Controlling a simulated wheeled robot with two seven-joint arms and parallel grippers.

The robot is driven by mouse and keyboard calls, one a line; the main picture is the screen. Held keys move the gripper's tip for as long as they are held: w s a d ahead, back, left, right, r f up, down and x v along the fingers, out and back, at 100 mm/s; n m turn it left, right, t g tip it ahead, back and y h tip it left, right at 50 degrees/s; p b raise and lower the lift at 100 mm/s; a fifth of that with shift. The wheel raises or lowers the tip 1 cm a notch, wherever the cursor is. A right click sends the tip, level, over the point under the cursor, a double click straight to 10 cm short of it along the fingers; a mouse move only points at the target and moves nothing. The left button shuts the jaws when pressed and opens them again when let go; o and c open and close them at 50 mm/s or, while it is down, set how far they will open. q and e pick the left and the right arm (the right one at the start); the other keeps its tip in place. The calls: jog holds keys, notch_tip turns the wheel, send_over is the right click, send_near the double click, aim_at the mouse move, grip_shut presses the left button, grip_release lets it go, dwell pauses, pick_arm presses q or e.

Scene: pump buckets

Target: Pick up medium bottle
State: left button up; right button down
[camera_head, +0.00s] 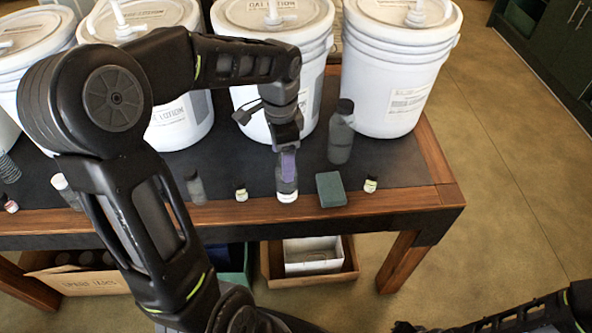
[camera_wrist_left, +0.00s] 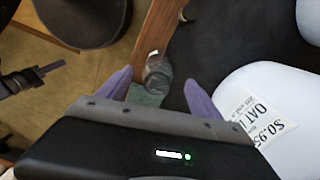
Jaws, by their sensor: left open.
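The medium bottle (camera_head: 287,196) stands upright near the table's front edge, clear-grey with a pale label low down. My left gripper (camera_head: 288,165) is directly over it, and a purple finger hides its upper part. In the left wrist view the bottle (camera_wrist_left: 158,76) shows between the two spread purple fingers of the left gripper (camera_wrist_left: 160,90). The jaws are open; I cannot tell whether a finger touches the bottle. My right arm shows at the lower right of the head view, but its jaws are not clear.
A green block (camera_head: 331,189) lies just right of the bottle. A taller dark bottle (camera_head: 341,140) stands behind it. Small vials (camera_head: 240,191) (camera_head: 370,184) and another bottle (camera_head: 195,187) line the front. White pump buckets (camera_head: 395,70) fill the back. Boxes (camera_head: 310,262) sit below.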

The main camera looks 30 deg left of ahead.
pick_arm(q)
jog(key=shift+w, duration=0.3)
jog(key=shift+s, duration=0.25)
jog(key=shift+w+f, duration=0.1)
jog(key=shift+f, duration=1.2)
jog(key=shift+d+f, duration=0.1)
jog(key=shift+f, duration=0.4)
notch_tip(320, 180, down, 4)
jog(key=shift+d+f+p, duration=0.1)
jog(key=shift+f+p, duration=0.05)
jog(key=shift+p, duration=0.15)
jog(key=shift+c, duration=0.4)
